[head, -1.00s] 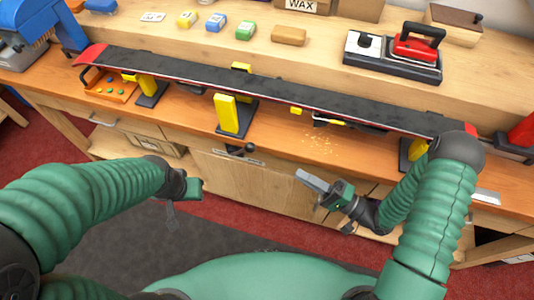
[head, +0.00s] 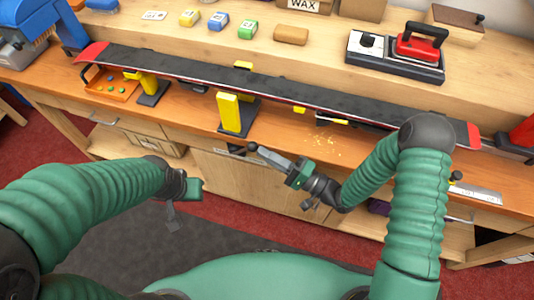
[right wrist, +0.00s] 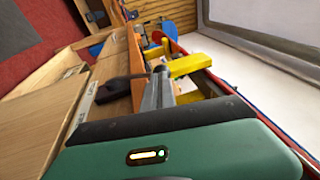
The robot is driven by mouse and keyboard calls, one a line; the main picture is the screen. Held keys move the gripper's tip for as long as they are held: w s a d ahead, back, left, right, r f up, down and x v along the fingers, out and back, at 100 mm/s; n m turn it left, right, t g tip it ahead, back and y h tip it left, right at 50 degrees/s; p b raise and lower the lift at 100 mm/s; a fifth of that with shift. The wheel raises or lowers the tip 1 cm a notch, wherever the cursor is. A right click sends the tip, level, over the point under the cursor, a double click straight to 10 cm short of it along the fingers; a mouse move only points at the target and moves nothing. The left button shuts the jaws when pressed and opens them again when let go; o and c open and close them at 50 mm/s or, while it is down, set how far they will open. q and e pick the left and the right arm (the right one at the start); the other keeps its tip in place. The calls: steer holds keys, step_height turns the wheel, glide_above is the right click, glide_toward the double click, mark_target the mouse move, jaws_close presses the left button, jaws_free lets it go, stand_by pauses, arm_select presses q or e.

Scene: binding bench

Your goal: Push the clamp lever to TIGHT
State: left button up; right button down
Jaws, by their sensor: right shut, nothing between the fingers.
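The black clamp lever sticks out from the bench's front edge below the middle yellow clamp block (head: 229,112). In the head view my right gripper largely hides it. In the right wrist view the lever (right wrist: 116,88) shows as a dark handle just left of the fingers. A pale label plate (right wrist: 84,101) lies along the edge there; its lettering cannot be read. My right gripper (head: 254,148) is shut and empty, its tips close to the lever; I cannot tell whether they touch. My left gripper (head: 178,198) hangs in front of the bench, away from the lever.
A dark ski (head: 270,88) lies across the yellow supports above the bench. An orange tray (head: 110,85) stands at the left. A red iron (head: 418,44) is on the back shelf. Shavings lie on the bench right of the middle clamp. The floor before the bench is clear.

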mark_target(257, 145)
steer(key=r+p, duration=0.1)
steer(key=p, duration=0.2)
steer(key=a+r+h+p, duration=0.1)
steer(key=p, duration=0.2)
steer(key=a+r+g+h+p, duration=0.1)
steer(key=r+p, duration=0.1)
steer(key=shift+w+a+r+n+p, duration=0.1)
steer(key=shift+w+a+n+p, duration=0.2)
steer(key=shift+w+p, duration=0.1)
steer(key=w+a+n+g+h+p, duration=0.1)
steer(key=w+a+g+h+p, duration=0.2)
steer(key=a+h+p, duration=0.5)
steer(key=w+a+p, duration=0.1)
steer(key=a+p, duration=0.1)
steer(key=a, duration=0.4)
steer(key=shift+w+r+g, duration=0.2)
steer(key=shift+r+g, duration=0.1)
steer(key=shift+g, duration=0.1)
steer(key=shift+a, duration=0.2)
